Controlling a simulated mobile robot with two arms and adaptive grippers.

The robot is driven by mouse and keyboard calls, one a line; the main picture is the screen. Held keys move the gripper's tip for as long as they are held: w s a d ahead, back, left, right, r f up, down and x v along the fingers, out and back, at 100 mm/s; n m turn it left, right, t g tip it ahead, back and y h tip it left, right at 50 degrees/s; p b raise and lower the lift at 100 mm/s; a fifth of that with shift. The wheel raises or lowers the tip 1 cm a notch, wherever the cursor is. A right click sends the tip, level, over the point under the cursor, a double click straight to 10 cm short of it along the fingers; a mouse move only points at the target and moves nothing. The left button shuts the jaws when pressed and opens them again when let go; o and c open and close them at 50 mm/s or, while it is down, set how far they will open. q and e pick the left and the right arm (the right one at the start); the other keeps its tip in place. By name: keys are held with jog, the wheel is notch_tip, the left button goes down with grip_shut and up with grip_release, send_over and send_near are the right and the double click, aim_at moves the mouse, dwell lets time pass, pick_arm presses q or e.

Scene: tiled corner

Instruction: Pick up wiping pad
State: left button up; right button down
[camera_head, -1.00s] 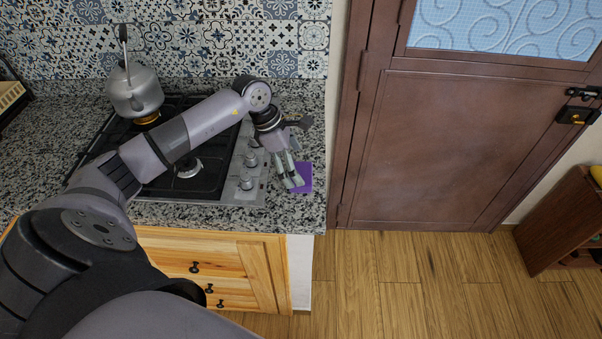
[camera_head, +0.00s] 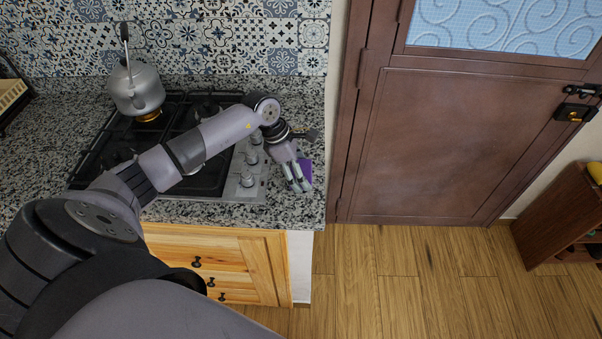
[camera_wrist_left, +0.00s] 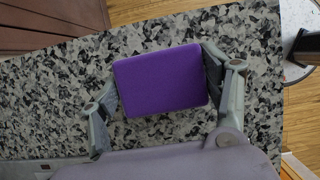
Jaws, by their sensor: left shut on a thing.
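The wiping pad (camera_wrist_left: 160,80) is a purple, rounded rectangular block. In the left wrist view it sits between the two fingers of my left gripper (camera_wrist_left: 160,92), over the speckled granite counter. My left gripper (camera_head: 300,186) is shut on the pad; the right finger lies against its edge. In the head view the purple pad (camera_head: 306,170) shows partly behind the fingers, near the counter's right end. Whether it is lifted off the counter cannot be told. My right gripper is not in view.
The granite counter (camera_head: 230,212) holds a black gas hob (camera_head: 205,180) with knobs left of the gripper. A grey kettle (camera_head: 136,90) stands at the back left of the hob. Wooden drawers (camera_head: 235,265) are below. A brown door (camera_head: 455,145) stands to the right.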

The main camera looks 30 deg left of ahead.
pick_arm(q)
jog(key=c, duration=0.3)
jog(key=shift+r, duration=0.15)
jog(key=shift+r, duration=0.25)
notch_tip(320, 180, up, 19)
jog(key=b, duration=0.4)
jog(key=shift+r+b, duration=0.15)
jog(key=shift+b, duration=0.2)
